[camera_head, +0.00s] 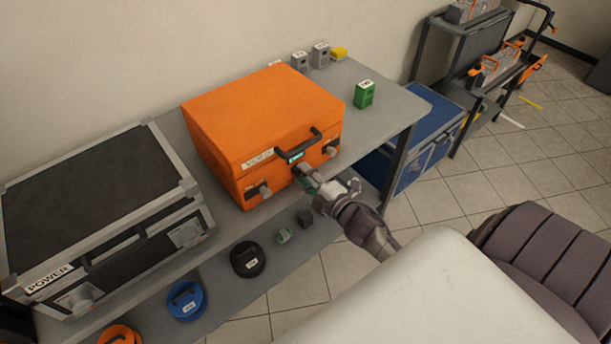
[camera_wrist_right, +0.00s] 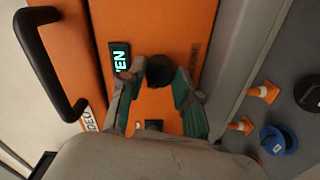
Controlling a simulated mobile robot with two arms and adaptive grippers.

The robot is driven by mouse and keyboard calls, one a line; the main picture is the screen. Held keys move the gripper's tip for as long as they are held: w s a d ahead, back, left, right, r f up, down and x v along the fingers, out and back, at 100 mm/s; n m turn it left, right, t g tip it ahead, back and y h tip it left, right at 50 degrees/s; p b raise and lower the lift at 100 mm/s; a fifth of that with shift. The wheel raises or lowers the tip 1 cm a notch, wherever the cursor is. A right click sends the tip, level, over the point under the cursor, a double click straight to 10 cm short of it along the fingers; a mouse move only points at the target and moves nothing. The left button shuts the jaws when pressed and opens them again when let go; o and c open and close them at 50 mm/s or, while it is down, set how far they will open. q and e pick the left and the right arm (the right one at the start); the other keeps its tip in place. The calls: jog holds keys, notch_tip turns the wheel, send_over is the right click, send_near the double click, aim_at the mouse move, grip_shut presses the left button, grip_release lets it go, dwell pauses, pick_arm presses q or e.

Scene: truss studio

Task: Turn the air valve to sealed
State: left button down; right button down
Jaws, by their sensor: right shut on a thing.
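An orange case (camera_head: 262,122) stands on the grey bench, and its front carries the air valve. In the right wrist view the valve shows as a dark round knob (camera_wrist_right: 158,70) between my fingertips. A small lit green sign (camera_wrist_right: 120,62) beside it shows letters ending in "EN", the rest cut off or covered. My right gripper (camera_head: 308,176) reaches the case front below the handle and is shut on the valve; it also shows in the right wrist view (camera_wrist_right: 158,84). In the head view the valve is hidden behind the fingers. My left gripper is out of view.
A black handle (camera_head: 300,147) sticks out above the valve, close to my fingers. A black and silver power case (camera_head: 90,210) stands at left. A green block (camera_head: 364,94) is on the bench at right. A lower shelf holds several reels, including a blue one (camera_head: 187,300).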

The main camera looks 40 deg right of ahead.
jog(key=shift+n, duration=0.3)
dwell(0.4)
jog(key=c, duration=0.8)
grip_release()
jog(key=shift+s, duration=0.1)
jog(key=s, duration=1.1)
jog(key=shift+s+d+r, duration=0.35)
jog(key=shift+s+d, duration=0.05)
jog(key=shift+d, duration=0.05)
